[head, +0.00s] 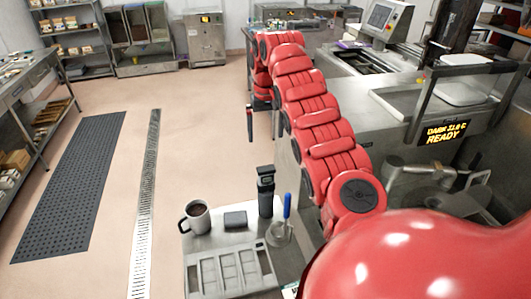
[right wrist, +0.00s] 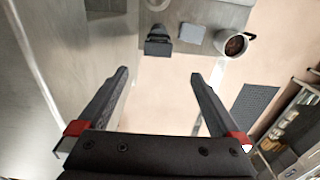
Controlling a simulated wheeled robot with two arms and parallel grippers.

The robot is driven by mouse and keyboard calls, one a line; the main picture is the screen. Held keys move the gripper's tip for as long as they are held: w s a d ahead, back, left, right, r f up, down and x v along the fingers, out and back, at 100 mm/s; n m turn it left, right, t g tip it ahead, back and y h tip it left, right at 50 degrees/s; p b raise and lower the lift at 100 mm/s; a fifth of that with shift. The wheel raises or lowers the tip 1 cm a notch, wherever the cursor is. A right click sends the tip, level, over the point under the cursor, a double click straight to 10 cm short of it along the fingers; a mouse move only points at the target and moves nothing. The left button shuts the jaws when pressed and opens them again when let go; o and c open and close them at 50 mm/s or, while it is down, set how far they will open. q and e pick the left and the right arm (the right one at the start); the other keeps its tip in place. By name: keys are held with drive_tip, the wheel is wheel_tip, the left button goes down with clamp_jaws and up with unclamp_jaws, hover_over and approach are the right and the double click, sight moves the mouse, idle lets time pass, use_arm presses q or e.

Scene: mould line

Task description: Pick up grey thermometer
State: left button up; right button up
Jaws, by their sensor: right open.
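The grey thermometer appears to be the upright dark grey and black device (head: 265,192) at the back right of a small metal side table (head: 222,247). In the right wrist view the device (right wrist: 158,41) shows beyond the fingertips, apart from them and roughly in line with the gap. My right gripper (head: 263,138) is open and empty, hanging past the table in the head view; its two fingers also show in the right wrist view (right wrist: 158,73). My left gripper is not in view.
Metal machinery (head: 375,105) fills the right side. Open floor lies to the left, with a black mat (head: 70,185).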

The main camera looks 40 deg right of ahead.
sight(266, 168)
drive_tip(key=f+b, duration=1.2)
drive_tip(key=shift+s, duration=0.35)
drive_tip(key=shift+d, duration=0.1)
drive_tip(key=f+p, duration=0.2)
drive_tip(key=w+f+p, duration=0.1)
drive_tip(key=f, duration=0.1)
drive_tip(key=shift+d+p, duration=0.15)
drive_tip(key=shift+p, duration=0.2)
drive_tip(key=shift+f, duration=0.45)
drive_tip(key=c, duration=1.3)
